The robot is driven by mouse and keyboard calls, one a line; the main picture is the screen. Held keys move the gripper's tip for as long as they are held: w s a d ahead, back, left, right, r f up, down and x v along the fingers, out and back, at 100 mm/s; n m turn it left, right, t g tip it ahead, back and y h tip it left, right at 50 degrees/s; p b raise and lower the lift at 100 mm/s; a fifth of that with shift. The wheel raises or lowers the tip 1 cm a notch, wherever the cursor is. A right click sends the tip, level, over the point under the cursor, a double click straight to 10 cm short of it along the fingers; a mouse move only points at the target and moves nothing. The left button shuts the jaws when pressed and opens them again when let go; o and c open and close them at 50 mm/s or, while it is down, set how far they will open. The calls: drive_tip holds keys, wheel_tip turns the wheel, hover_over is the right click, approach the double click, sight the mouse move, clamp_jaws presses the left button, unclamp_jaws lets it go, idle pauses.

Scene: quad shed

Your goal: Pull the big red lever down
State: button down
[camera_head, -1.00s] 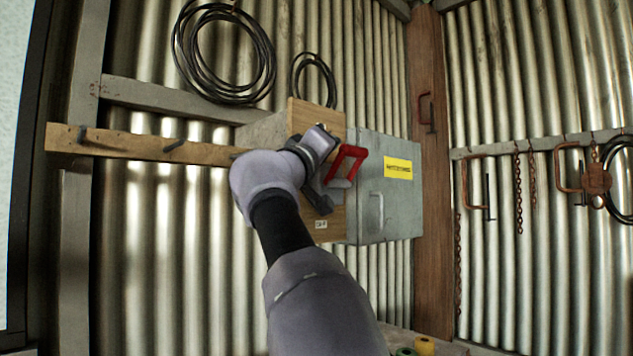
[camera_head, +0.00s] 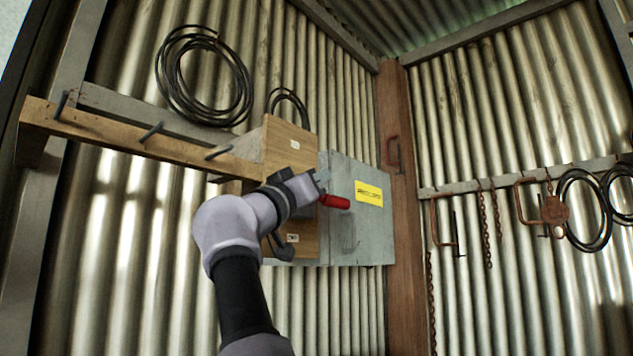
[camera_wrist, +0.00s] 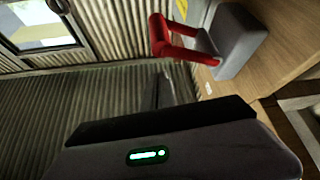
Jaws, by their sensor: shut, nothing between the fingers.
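The red lever (camera_head: 334,201) sticks out from the wooden board on the wall; my gripper and wrist hide its base and part of its handle in the head view. In the wrist view the lever (camera_wrist: 178,40) is a red U-shaped handle on a grey block (camera_wrist: 238,42), which is fixed to the wooden board. My gripper (camera_wrist: 163,86) is shut and empty. In the wrist view its narrow dark fingers are below the handle in the picture, with a visible gap between them.
A grey metal box (camera_head: 365,235) with a yellow label (camera_head: 369,193) is just right of the wooden board (camera_head: 291,150). A wooden rail (camera_head: 120,135) with pegs runs left. Cable coils (camera_head: 205,78) hang above. Chains and clamps (camera_head: 445,225) hang on the right wall.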

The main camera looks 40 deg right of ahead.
sight(322, 198)
drive_tip(key=shift+f+b, duration=1.15)
drive_tip(key=shift+f, duration=0.15)
drive_tip(key=shift+f, duration=0.15)
drive_tip(key=shift+f, duration=0.15)
